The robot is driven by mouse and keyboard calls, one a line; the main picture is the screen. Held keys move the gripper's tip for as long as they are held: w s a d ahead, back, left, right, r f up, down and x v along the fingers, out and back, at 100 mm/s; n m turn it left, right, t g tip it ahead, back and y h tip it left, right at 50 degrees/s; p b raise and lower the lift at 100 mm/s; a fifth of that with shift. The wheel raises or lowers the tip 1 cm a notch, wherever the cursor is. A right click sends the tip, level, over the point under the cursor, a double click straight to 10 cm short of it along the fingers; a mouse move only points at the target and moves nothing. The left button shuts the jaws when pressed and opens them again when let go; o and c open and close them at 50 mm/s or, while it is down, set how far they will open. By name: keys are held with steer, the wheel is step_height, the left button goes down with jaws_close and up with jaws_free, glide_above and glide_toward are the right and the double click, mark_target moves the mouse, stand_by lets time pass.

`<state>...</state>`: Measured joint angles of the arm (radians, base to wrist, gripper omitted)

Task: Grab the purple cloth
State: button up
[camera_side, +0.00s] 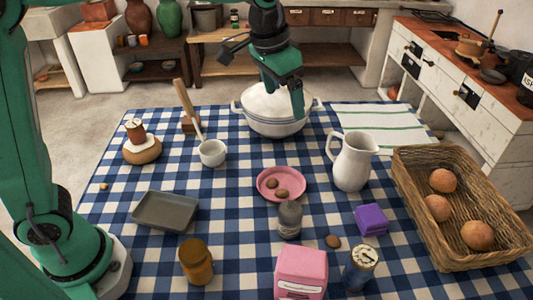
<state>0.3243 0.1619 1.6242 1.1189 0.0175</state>
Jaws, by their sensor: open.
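The purple cloth (371,219) is a small folded block on the blue checkered tablecloth. It lies right of the grey bottle, in front of the white pitcher and left of the basket. My gripper (297,105) is at the back of the table, in front of the white lidded pot (268,112), well behind and to the left of the cloth. It is open and holds nothing that I can see. The exact gap between its fingers is hard to make out.
The white pitcher (354,162) stands just behind the cloth. A wicker basket (410,205) with round loaves is to its right. A pink plate (268,194), a grey bottle (290,219), a pink box (301,272) and a blue jar (358,272) stand nearby.

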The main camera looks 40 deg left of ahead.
steer(key=w+d+f+m+g, duration=0.1)
steer(key=w+d+f, duration=0.25)
steer(key=d, duration=0.25)
steer(key=w+d+f+m+g, duration=0.1)
steer(key=w+d+f, duration=0.2)
steer(key=d+f, duration=0.25)
steer(key=m, duration=0.2)
glide_above(370, 215)
steer(key=shift+g+y, duration=0.3)
steer(key=shift+y, duration=0.1)
step_height(370, 215, down, 10)
steer(key=shift+w+d+r, duration=0.1)
steer(key=shift+w+d, duration=0.05)
steer(key=shift+d+f, duration=0.15)
steer(key=shift+f, duration=0.05)
steer(key=shift+a+f, duration=0.15)
steer(key=shift+f, duration=1.8)
steer(key=shift+a+f, duration=0.1)
steer(key=shift+f, duration=1.8)
steer(key=c, duration=1.1)
steer(key=shift+o, duration=0.2)
steer(key=shift+r, duration=5)
